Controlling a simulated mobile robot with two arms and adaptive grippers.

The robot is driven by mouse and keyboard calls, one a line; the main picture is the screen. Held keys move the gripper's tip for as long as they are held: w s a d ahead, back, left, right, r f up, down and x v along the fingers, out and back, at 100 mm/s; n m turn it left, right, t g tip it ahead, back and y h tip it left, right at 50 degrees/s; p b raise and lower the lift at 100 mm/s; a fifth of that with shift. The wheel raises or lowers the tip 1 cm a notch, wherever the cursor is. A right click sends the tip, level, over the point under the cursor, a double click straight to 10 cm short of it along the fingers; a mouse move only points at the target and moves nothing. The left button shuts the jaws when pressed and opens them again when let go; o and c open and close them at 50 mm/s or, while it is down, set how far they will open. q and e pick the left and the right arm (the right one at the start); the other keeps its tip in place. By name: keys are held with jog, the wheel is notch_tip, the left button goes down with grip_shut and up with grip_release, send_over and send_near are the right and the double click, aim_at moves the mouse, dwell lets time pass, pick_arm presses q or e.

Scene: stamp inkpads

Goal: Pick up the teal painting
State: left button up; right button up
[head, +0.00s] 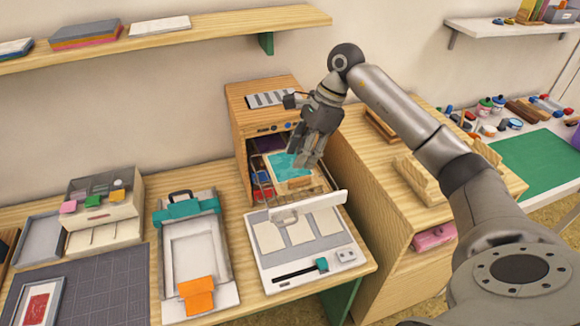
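The teal painting (285,165) shows as a teal patch in a pale wooden frame or block at the mouth of the wooden cabinet (240,104). My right gripper (306,160) reaches down from the upper right, with its fingers at the painting's right side. The fingers overlap the painting's edge in the picture. I cannot tell whether they touch it or how far apart they are. My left gripper is not in view.
A white tray-like device (330,252) stands in front of the cabinet. A press with teal and orange clamps (194,250) is left of it. A small organizer (103,206) and a dark cutting mat (95,285) lie further left. A shelf (220,26) runs above.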

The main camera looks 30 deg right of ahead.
aim_at(289, 181)
jog(key=shift+x, duration=1.05)
jog(key=shift+a+f, duration=0.15)
jog(key=shift+f, duration=0.05)
jog(key=p+x, duration=0.3)
jog(key=x, duration=0.1)
jog(key=shift+s+a+f, duration=0.2)
jog(key=shift+a+f, duration=0.1)
jog(key=shift+f, duration=0.2)
jog(key=shift+w+f, duration=0.1)
jog(key=shift+c, duration=0.5)
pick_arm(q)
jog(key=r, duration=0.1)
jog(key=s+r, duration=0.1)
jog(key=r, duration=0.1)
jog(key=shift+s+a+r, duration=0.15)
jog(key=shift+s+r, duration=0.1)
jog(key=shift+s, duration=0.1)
pick_arm(e)
grip_shut()
